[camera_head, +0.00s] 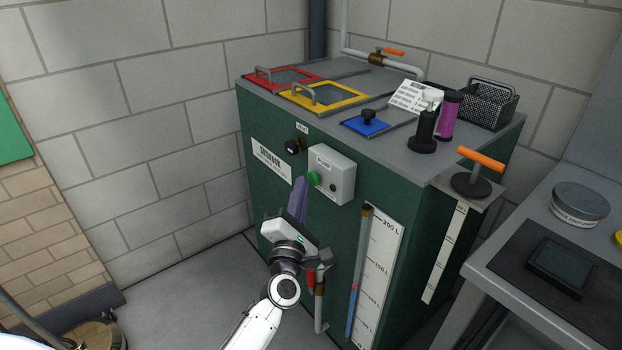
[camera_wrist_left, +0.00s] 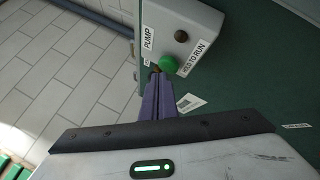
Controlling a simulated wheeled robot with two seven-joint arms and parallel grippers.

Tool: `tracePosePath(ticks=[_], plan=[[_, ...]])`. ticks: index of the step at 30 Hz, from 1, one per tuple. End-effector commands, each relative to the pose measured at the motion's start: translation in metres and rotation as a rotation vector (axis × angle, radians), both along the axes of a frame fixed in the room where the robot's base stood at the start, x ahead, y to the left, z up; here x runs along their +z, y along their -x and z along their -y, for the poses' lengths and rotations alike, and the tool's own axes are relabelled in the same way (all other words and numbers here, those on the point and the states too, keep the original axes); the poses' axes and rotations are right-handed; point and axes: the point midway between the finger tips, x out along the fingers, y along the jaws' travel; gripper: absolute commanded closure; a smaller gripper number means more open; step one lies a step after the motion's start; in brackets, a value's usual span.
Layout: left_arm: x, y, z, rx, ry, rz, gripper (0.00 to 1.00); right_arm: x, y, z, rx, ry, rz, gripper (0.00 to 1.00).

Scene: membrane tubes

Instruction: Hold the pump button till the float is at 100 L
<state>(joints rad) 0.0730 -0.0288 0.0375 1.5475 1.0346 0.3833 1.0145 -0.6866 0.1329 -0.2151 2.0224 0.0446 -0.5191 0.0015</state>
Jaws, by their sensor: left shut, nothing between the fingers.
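The pump box (camera_head: 331,174) is a pale grey box on the front of a dark green tank. Its green button (camera_head: 314,179) also shows in the wrist view (camera_wrist_left: 168,64), beside a "HOLD TO RUN" label. My left gripper (camera_head: 304,184) is shut and empty, its purple fingertips pointing up close to the button. In the wrist view the fingertips (camera_wrist_left: 156,76) end just beside and below the button; I cannot tell whether they touch it. The level tube (camera_head: 361,260) stands beside a white scale (camera_head: 386,250) marked up to 200 L. A small reddish band, perhaps the float, shows low on the tube.
The tank top (camera_head: 350,88) carries red and yellow framed lids, a blue lid, bottles and a wire basket (camera_head: 488,103). An orange T-handle (camera_head: 480,160) stands at the right corner. A bench with a dark screen (camera_head: 558,262) is at right.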

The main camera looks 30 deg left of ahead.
Motion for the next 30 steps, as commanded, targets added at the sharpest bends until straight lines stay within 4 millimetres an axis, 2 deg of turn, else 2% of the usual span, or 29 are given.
tracePosePath(ticks=[14,30], plan=[[0.001,0.008,-0.004,0.002,-0.001,0.001,1.0,-0.001,0.007,0.0,0.0,0.0,-0.013,1.0],[0.001,0.051,-0.022,0.002,-0.001,0.001,1.0,0.009,0.004,0.0,0.0,0.0,-0.008,1.0]])
